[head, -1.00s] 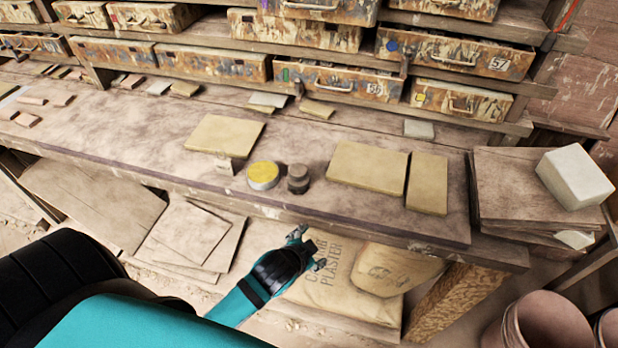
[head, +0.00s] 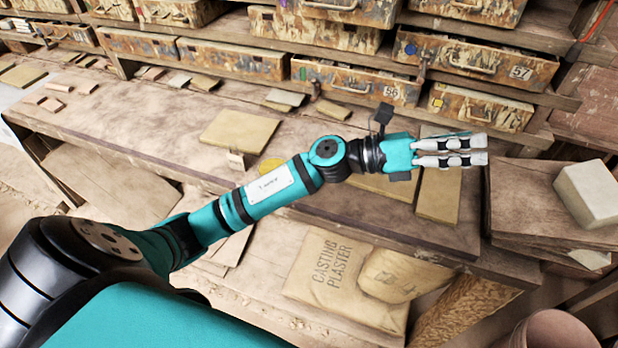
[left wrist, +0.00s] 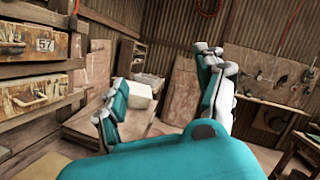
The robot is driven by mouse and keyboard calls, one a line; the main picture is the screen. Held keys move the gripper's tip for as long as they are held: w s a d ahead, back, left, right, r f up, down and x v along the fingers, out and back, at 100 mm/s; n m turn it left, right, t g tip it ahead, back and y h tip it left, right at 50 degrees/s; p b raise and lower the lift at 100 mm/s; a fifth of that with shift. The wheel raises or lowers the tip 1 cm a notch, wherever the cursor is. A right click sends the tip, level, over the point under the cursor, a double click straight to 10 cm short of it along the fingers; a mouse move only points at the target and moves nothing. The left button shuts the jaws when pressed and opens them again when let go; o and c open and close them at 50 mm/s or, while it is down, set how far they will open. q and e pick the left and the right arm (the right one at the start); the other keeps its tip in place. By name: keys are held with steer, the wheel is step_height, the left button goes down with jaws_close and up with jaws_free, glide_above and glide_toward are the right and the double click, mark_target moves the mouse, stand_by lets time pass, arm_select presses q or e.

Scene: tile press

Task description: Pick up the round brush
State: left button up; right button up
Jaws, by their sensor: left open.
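My left gripper (head: 485,149) reaches across the bench (head: 330,215) from the left, and its two fingers point right above the bench's right end. It is open with nothing between the fingers. In the left wrist view the fingers (left wrist: 160,100) stand wide apart. A round yellow-topped thing (head: 270,164) on the bench is partly hidden behind my left arm. I cannot make out the round brush for certain; a small dark round thing seen earlier beside the yellow one is now hidden by the arm. My right gripper is out of view.
Flat tan slabs (head: 240,132) lie on the bench, some partly under my arm. A white block (head: 588,192) sits on stacked boards (head: 515,205) at the right, also seen in the left wrist view (left wrist: 139,95). Drawers (head: 480,104) line the back. A plaster bag (head: 335,275) lies below.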

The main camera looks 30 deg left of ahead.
arm_select(q)
steer(key=a+f+m+g+y, duration=0.5)
steer(key=f+m+g+y, duration=0.35)
steer(key=m, duration=0.55)
steer(key=a+r+m+g+y, duration=0.25)
steer(key=a+y, duration=0.75)
steer(key=a, duration=1.5)
steer(key=shift+m+t, duration=0.35)
steer(key=shift+t, duration=0.15)
steer(key=f+p, duration=0.1)
steer(key=f, duration=0.2)
steer(key=f+p, duration=0.1)
steer(key=f, duration=0.3)
steer(key=f+p, duration=0.1)
steer(key=f, duration=0.3)
steer(key=shift+s+d+f+p, duration=0.2)
steer(key=shift+s+d+p, duration=0.15)
steer(key=shift+s, duration=0.05)
steer(key=f+p, duration=0.2)
steer(key=f, duration=0.1)
steer(key=f+p, duration=0.1)
steer(key=shift+d+f, duration=0.3)
steer(key=shift+f, duration=0.45)
steer(key=shift+c, duration=0.3)
steer(key=c, duration=1.2)
